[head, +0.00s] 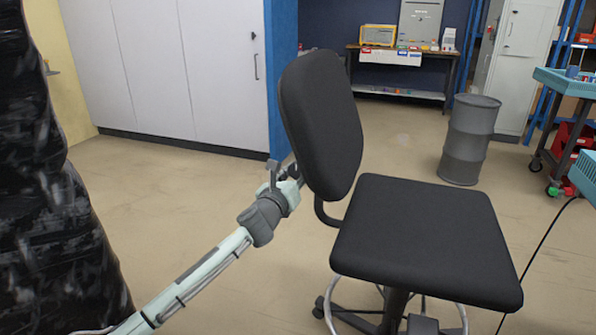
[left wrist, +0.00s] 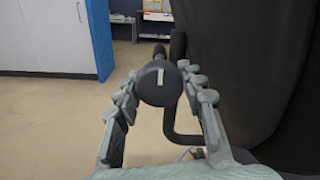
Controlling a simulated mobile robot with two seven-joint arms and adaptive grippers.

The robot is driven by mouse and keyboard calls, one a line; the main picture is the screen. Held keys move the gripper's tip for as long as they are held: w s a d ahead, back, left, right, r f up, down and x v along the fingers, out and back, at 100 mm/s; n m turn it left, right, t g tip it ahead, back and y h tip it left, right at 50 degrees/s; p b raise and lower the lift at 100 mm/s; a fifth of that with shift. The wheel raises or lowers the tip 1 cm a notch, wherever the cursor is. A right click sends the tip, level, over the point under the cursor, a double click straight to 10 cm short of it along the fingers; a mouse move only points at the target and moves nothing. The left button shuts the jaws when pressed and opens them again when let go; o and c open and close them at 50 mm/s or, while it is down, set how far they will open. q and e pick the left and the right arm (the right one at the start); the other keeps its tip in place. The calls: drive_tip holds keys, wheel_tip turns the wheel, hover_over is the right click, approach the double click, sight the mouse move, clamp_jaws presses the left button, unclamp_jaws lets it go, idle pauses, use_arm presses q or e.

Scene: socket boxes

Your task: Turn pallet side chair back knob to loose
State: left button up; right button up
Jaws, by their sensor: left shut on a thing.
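A black office chair stands in the middle of the head view, with an upright backrest (head: 320,125) and a flat seat (head: 425,240). The chair back knob (left wrist: 156,84) is a round black knob with a short white mark, almost upright in the left wrist view. It sits behind the backrest near the curved support bar (left wrist: 181,137). My left gripper (head: 290,175) reaches behind the backrest's lower edge; the backrest partly hides the fingertips there. In the left wrist view its fingers (left wrist: 160,85) lie on both sides of the knob, shut on it. My right gripper is not in view.
A tall dark wrapped stack (head: 50,200) fills the left edge. White cabinets (head: 160,70) and a blue panel (head: 282,70) stand behind. A grey drum (head: 469,140) and a teal cart (head: 570,84) are at the right. Open floor lies between the stack and chair.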

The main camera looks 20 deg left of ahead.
use_arm(q)
drive_tip(key=shift+n, duration=0.3)
drive_tip(key=n, duration=0.5)
drive_tip(key=shift+n, duration=0.4)
drive_tip(key=n, duration=1.6)
drive_tip(key=shift+n, duration=0.4)
drive_tip(key=o, duration=1.2)
drive_tip(key=shift+r, duration=0.1)
